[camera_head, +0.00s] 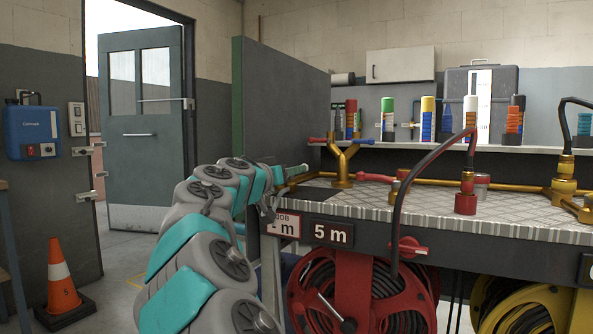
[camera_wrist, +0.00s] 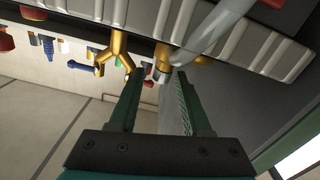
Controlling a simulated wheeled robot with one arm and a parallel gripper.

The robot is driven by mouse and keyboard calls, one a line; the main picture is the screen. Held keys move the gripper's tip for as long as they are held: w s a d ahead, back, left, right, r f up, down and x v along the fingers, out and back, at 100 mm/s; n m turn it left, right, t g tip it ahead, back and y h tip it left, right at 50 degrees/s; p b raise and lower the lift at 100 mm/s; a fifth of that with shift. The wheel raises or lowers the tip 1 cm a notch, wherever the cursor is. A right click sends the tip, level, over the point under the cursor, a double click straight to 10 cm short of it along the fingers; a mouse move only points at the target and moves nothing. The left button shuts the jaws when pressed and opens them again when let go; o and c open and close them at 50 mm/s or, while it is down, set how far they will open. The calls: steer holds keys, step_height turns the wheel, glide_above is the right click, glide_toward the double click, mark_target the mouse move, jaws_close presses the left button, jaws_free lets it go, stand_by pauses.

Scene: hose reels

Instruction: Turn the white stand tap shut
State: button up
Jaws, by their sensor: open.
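I cannot make out a clearly white tap handle in the head view; my arm and gripper cover the left end of the bench there. In the wrist view a pale grey hose (camera_wrist: 212,28) runs down to a brass fitting (camera_wrist: 160,73), just beyond my fingertips. A pale strip (camera_wrist: 172,108) shows between the fingers; I cannot tell whether it is a tap lever or background. My gripper (camera_wrist: 157,77) is open, with both fingers apart. In the head view my gripper (camera_head: 290,172) is at the bench's left end, left of the brass Y-fitting (camera_head: 342,160).
The Y-fitting carries a red lever (camera_head: 318,139) and a blue lever (camera_head: 366,142). A red hose reel (camera_head: 350,285) with a red tap (camera_head: 408,247) hangs under the ribbed bench top (camera_head: 430,205). A yellow reel (camera_head: 560,310) is at right. An orange cone (camera_head: 61,280) stands at left.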

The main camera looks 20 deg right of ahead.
steer(key=shift+x, duration=1.75)
steer(key=shift+c, duration=0.2)
jaws_close()
